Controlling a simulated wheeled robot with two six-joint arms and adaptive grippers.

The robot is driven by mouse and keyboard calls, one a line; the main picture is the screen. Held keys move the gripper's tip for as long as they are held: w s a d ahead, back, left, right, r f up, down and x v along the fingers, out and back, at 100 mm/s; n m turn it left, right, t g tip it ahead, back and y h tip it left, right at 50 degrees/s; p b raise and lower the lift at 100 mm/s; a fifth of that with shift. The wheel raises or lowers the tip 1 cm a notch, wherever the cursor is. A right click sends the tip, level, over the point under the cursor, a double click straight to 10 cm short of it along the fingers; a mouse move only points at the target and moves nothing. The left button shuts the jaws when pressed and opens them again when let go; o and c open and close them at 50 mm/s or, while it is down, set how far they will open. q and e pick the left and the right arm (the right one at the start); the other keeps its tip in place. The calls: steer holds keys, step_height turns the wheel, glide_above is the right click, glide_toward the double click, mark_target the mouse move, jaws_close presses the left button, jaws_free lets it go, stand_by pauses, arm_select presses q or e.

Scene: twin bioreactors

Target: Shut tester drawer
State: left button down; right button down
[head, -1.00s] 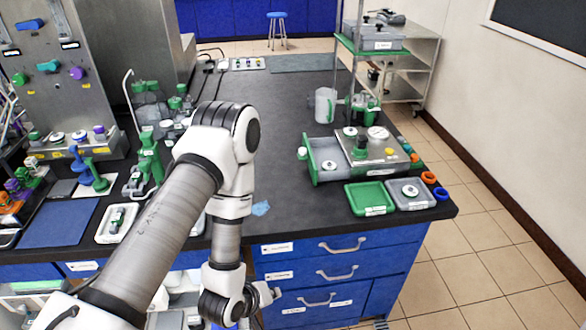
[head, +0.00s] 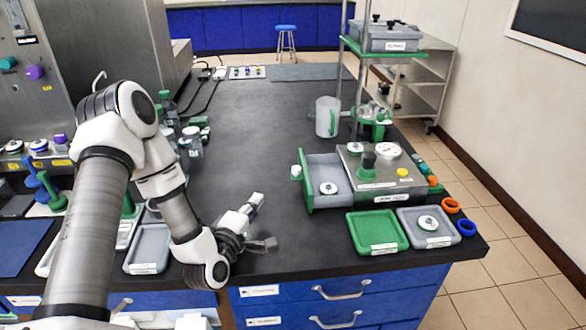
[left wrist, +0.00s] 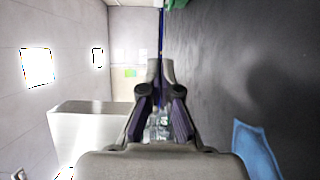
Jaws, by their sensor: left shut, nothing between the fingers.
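The tester (head: 375,180) is a grey box with a gauge and knobs on the right part of the bench. Its drawer (head: 318,172) is open, sticking out to the left. It has a green front (head: 304,182) with a white knob (head: 296,172), and a white round piece (head: 328,188) sits inside. My left gripper (head: 256,201) is shut and empty, above the bench to the left of the drawer, clear of it. Its closed fingers also show in the left wrist view (left wrist: 160,78). My right gripper is in neither view.
A green tray (head: 377,243) and a grey tray (head: 408,222) lie in front of the tester. A clear jug (head: 327,117) stands behind the drawer. Orange and blue rings lie at the right edge. The bench between gripper and drawer is clear.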

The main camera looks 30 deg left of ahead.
arm_select(q)
steer(key=shift+w+d+r, duration=0.1)
steer(key=shift+w+r, duration=0.05)
steer(key=shift+r, duration=0.15)
steer(key=shift+w+r, duration=0.25)
steer(key=w, duration=0.2)
steer(key=w+a+p, duration=0.1)
steer(key=w, duration=0.5)
steer(key=shift+a+f, duration=0.25)
steer(key=w+d, duration=0.1)
steer(key=w+d+p, duration=0.1)
steer(key=shift+w, duration=0.35)
steer(key=shift+w+d, duration=0.2)
steer(key=shift+w, duration=0.15)
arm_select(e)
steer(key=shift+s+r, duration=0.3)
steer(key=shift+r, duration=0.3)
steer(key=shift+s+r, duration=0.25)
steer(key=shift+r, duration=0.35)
arm_select(q)
steer(key=shift+s+a, duration=0.1)
